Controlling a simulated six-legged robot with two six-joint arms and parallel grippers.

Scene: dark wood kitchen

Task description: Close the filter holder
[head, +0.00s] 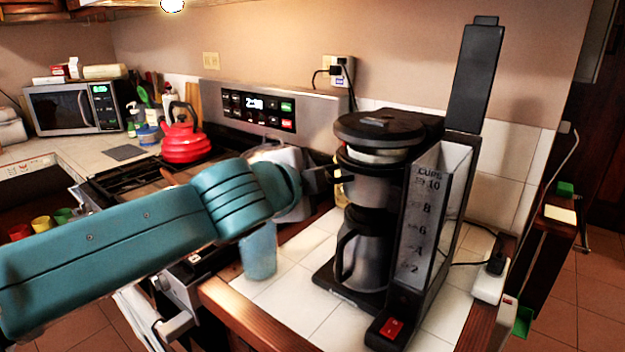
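The coffee maker (440,250) stands on the white tiled counter. Its dark filter holder (375,188) sits under the round black top (378,126), with a pale rim showing in a gap between them. The carafe (362,250) stands below. The tank lid (476,78) stands upright, open, over the clear tank with cup marks. My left arm comes in from the left, and my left gripper (322,174) is at the left side of the filter holder. Its fingers are mostly hidden and small, so contact and opening cannot be told. My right gripper is out of view.
A translucent blue cup (259,250) stands on the counter below my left arm. A red kettle (182,143) sits on the stove (120,178) behind. A microwave (72,107) is at the far left. A power strip (490,282) and cord lie right of the coffee maker.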

